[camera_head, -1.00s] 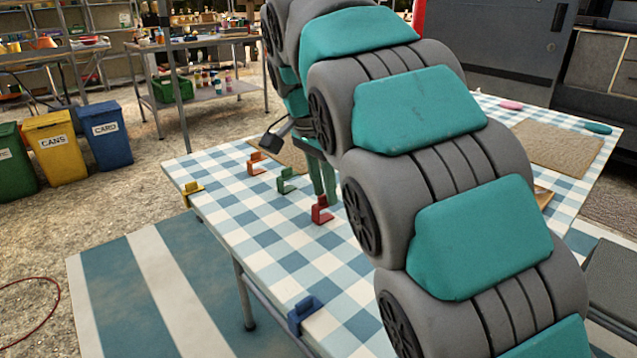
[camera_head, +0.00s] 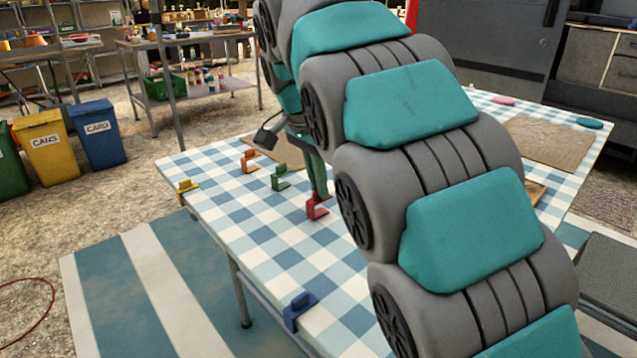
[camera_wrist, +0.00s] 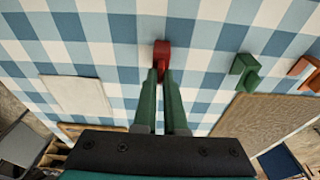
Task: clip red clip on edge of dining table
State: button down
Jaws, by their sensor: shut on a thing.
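The red clip (camera_head: 317,206) stands on the checkered cloth of the dining table (camera_head: 262,236), in from its near edge. My gripper (camera_head: 318,192) reaches down to it, and its green fingers are shut on the clip. In the wrist view the red clip (camera_wrist: 162,55) sits between the fingertips (camera_wrist: 161,72). The clip looks to be at the tabletop; I cannot tell whether it is lifted. A blue clip (camera_head: 299,311) and a yellow clip (camera_head: 187,191) sit on the table's edge. My arm hides part of the table.
A green clip (camera_head: 280,178) and an orange clip (camera_head: 250,161) stand on the table left of my gripper. Brown mats (camera_head: 551,142) lie farther back. The near edge between the yellow and blue clips is free. Bins (camera_head: 97,135) stand on the ground at left.

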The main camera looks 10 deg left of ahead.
jog(key=shift+r+p, duration=1.35)
jog(key=shift+r, duration=1.05)
